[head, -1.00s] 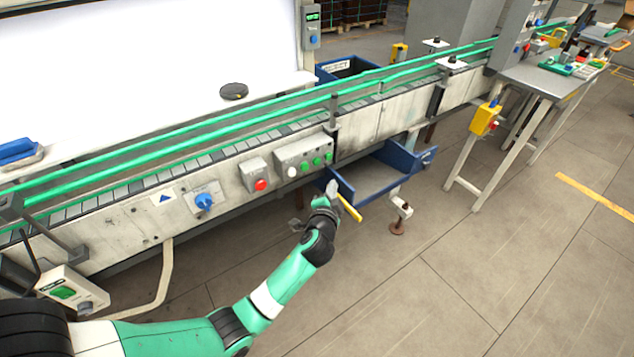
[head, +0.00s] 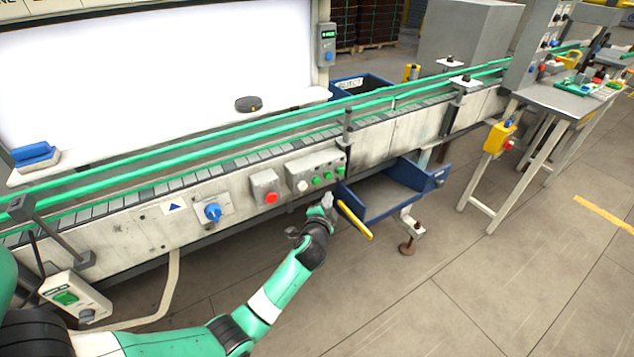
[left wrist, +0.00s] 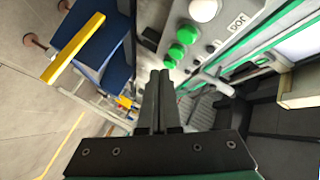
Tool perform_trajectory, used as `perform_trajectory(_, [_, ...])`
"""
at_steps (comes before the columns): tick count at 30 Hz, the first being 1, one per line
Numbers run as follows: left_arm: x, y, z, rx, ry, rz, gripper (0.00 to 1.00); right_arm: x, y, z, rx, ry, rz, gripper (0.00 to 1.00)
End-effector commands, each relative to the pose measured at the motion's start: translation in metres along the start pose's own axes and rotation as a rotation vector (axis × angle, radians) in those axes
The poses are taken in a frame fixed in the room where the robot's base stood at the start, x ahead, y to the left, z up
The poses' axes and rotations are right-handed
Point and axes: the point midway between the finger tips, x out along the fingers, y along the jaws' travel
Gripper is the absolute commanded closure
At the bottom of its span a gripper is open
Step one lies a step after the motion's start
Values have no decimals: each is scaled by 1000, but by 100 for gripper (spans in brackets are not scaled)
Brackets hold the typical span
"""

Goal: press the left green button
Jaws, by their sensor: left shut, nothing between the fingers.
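A grey button box (head: 315,166) on the conveyor's front side carries a white button (head: 302,186) and a row of green buttons. The left green button (head: 315,181) is beside the white one; in the left wrist view it also shows (left wrist: 187,33), unobstructed. My left gripper (head: 327,198) is shut and empty. It is just below and in front of the green buttons, apart from them. In the left wrist view its closed fingertips (left wrist: 160,76) point forward, with the buttons above and to the right. My right gripper is not in view.
A red button box (head: 265,188) and a blue knob (head: 212,212) sit left of the button box. A blue tray (head: 392,208) with a yellow handle (head: 354,220) juts out right of my gripper. A box with a green switch (head: 66,299) is at lower left.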

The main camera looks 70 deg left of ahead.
Motion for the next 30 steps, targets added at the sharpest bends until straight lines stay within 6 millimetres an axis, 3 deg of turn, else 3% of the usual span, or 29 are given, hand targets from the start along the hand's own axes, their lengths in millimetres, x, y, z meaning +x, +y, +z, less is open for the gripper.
perform_trajectory(10, [26,-20,20,-1,-1,0,100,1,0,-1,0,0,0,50])
perform_trajectory(30, [28,-21,21,0,0,0,100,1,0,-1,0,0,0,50])
